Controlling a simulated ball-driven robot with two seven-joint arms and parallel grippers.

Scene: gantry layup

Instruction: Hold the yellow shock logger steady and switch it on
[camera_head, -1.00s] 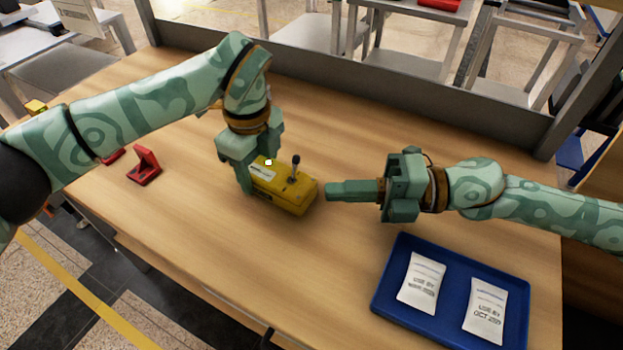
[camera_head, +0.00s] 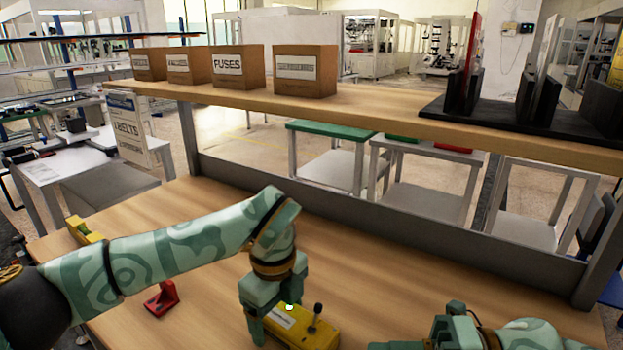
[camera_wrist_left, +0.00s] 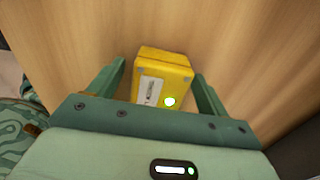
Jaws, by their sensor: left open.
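The yellow shock logger (camera_head: 310,335) stands on the wooden bench, at the bottom of the head view and partly cut off. It has a white label, a black-knobbed lever (camera_head: 316,316) standing up from its top, and a small lit lamp (camera_head: 289,307). My left gripper (camera_head: 262,325) is open at the logger's left end.
A red stand (camera_head: 162,299) and a yellow object (camera_head: 84,230) are on the bench to the left. A shelf (camera_head: 395,110) above the bench's back carries cardboard boxes (camera_head: 238,74) and a black rack (camera_head: 535,122). The bench behind the logger is clear.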

